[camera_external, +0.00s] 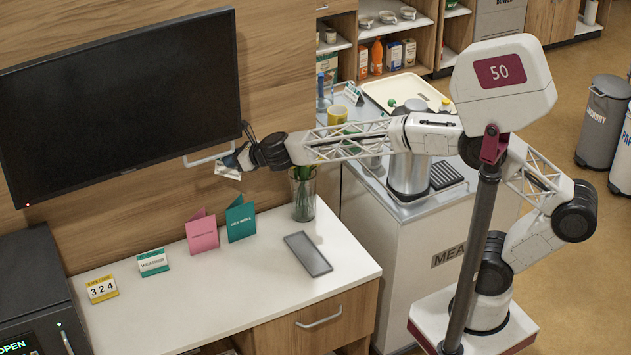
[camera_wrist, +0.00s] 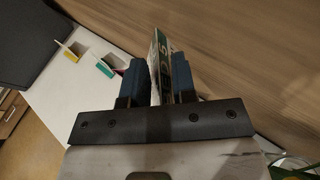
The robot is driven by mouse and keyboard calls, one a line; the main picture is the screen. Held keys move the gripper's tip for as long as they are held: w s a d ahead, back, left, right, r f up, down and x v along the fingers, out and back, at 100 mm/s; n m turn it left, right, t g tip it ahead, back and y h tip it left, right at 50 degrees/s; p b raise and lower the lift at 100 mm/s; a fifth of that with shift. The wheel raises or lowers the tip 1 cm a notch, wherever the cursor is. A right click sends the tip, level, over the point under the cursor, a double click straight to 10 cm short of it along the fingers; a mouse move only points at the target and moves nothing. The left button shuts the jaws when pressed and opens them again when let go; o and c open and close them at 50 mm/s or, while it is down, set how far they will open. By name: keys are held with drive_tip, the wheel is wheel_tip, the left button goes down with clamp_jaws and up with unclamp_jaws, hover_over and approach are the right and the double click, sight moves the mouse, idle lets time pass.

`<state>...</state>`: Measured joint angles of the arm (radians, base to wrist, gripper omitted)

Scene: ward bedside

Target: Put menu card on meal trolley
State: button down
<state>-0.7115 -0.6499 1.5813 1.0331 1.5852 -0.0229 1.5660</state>
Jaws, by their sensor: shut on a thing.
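The menu card, as far as I can tell, is a white card with a green band and partly hidden lettering (camera_wrist: 158,62). My gripper (camera_wrist: 158,78) is shut on it, with the card upright between the two dark fingers. In the external view my gripper (camera_external: 240,158) holds the card (camera_external: 227,170) above the back of the white counter, beside the wood wall and below the screen. The meal trolley (camera_external: 418,262), a white unit with a partly hidden "MEA" label, stands right of the counter. My arm reaches over its grey top.
On the counter (camera_external: 190,295) stand a number calendar (camera_external: 102,288), a weather card (camera_external: 153,262), a pink card (camera_external: 202,232), a teal card (camera_external: 240,220), a glass vase (camera_external: 303,195) and a flat grey object (camera_external: 308,254). The trolley top carries a cream tray (camera_external: 382,88) and yellow mug (camera_external: 337,115).

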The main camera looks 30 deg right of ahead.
drive_tip(key=w+d+r+m+t+h, duration=0.1)
drive_tip(key=d+r+m+t+h, duration=0.15)
drive_tip(key=d+r, duration=1.2)
drive_tip(key=s+d+r+m+h, duration=0.1)
drive_tip(key=d+r+m+h, duration=0.2)
drive_tip(key=d, duration=0.8)
drive_tip(key=d+r+m+h, duration=0.1)
drive_tip(key=d+m+h, duration=0.35)
drive_tip(key=d, duration=0.65)
drive_tip(key=w+d+f+n+y, duration=0.4)
drive_tip(key=w+d+f, duration=0.8)
drive_tip(key=w+d, duration=0.45)
drive_tip(key=w+d+f+n+y, duration=0.1)
drive_tip(key=w+d+f, duration=0.3)
drive_tip(key=d+f, duration=0.2)
drive_tip(key=w+d+f+n+y, duration=0.1)
drive_tip(key=w+d+f, duration=0.3)
drive_tip(key=d, duration=0.5)
drive_tip(key=shift+d+f+n+y, duration=0.15)
drive_tip(key=shift+f+n+y, duration=0.2)
drive_tip(key=shift+f, duration=0.5)
drive_tip(key=shift+f, duration=0.1)
drive_tip(key=shift+f, duration=3.25)
drive_tip(key=shift+f, duration=0.55)
